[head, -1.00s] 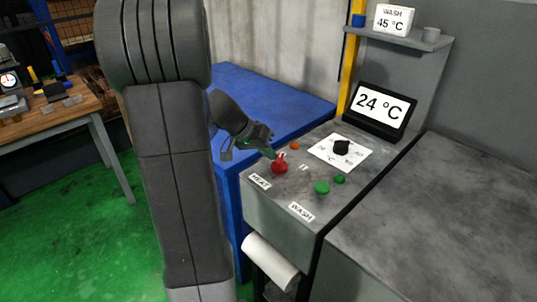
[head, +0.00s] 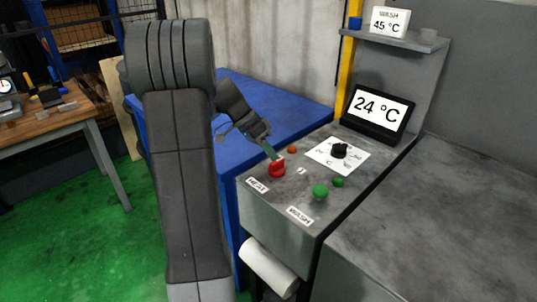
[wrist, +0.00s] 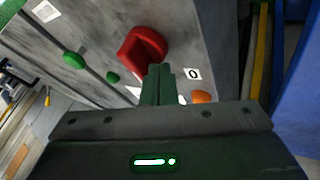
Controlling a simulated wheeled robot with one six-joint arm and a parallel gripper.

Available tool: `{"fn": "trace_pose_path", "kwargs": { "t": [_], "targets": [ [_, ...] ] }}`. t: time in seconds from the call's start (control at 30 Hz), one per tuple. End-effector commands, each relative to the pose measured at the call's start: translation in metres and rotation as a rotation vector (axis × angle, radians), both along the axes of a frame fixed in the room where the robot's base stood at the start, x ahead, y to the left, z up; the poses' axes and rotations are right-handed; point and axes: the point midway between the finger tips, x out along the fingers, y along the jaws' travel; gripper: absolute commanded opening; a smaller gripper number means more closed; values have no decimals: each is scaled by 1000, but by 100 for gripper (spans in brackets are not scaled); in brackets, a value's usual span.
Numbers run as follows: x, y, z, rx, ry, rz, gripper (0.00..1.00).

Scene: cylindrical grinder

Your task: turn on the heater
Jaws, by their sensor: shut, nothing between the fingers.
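The red knob (head: 277,169) sits on the grey control panel behind the HEAT label (head: 257,185). It also shows in the wrist view (wrist: 142,50), with a small "0" label (wrist: 192,74) to its right. My gripper (head: 274,155) is shut and empty, its green fingers slanting down to the knob's back edge. In the wrist view, the fingertips (wrist: 158,70) overlap the knob's lower edge; I cannot tell whether they touch it. An orange lamp (head: 292,150) is behind the knob and looks dull. The display (head: 380,107) reads 24 °C.
A green button (head: 320,191), a smaller green lamp (head: 338,182) and a black dial (head: 340,151) share the panel. A blue table (head: 230,150) is left of the panel. A paper roll (head: 268,268) hangs in front.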

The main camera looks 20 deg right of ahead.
Motion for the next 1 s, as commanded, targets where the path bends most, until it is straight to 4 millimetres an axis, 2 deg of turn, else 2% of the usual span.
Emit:
{"fn": "trace_pose_path", "kwargs": {
  "t": [0.47, 1.0],
  "targets": [
    [-1, -13, 1, 0, 0, -372, 0],
    [-2, -17, 0, 0, 0, -372, 0]
  ]
}}
